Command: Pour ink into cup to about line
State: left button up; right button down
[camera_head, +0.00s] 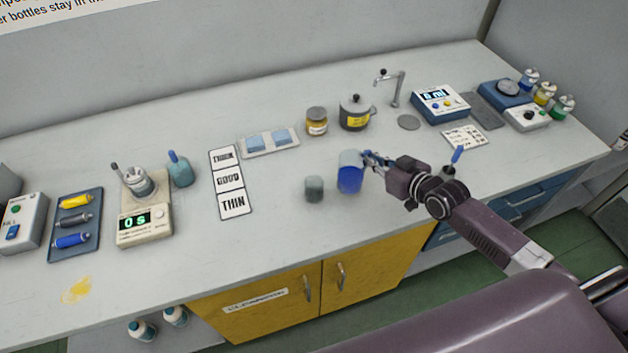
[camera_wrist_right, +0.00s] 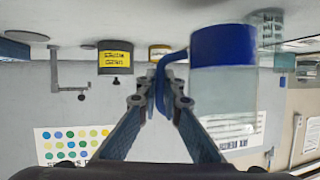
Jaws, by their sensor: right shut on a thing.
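A jug (camera_head: 350,178) with a blue lower part and a pale upper part stands upright near the middle of the counter. In the wrist view, which looks upside down, it is the blue and clear vessel (camera_wrist_right: 224,90) with a blue handle. My right gripper (camera_head: 367,159) is shut on the handle, from the jug's right side. I cannot tell whether the jug's base touches the counter. A small grey translucent cup (camera_head: 314,189) stands just left of the jug, apart from it. Its fill line and contents are too small to make out. My left gripper is out of view.
A lidded pot (camera_head: 355,112) and an amber jar (camera_head: 316,121) stand behind the jug. A tap (camera_head: 395,88) and an ml display unit (camera_head: 440,103) stand back right. Counter around the cup is clear.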

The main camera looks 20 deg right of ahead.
jog(key=shift+w+d+f, duration=0.3)
jog(key=shift+d+f, duration=0.1)
jog(key=shift+f, duration=0.3)
jog(key=shift+w+d+f, duration=0.3)
jog(key=shift+d+f, duration=0.05)
jog(key=shift+f, duration=0.3)
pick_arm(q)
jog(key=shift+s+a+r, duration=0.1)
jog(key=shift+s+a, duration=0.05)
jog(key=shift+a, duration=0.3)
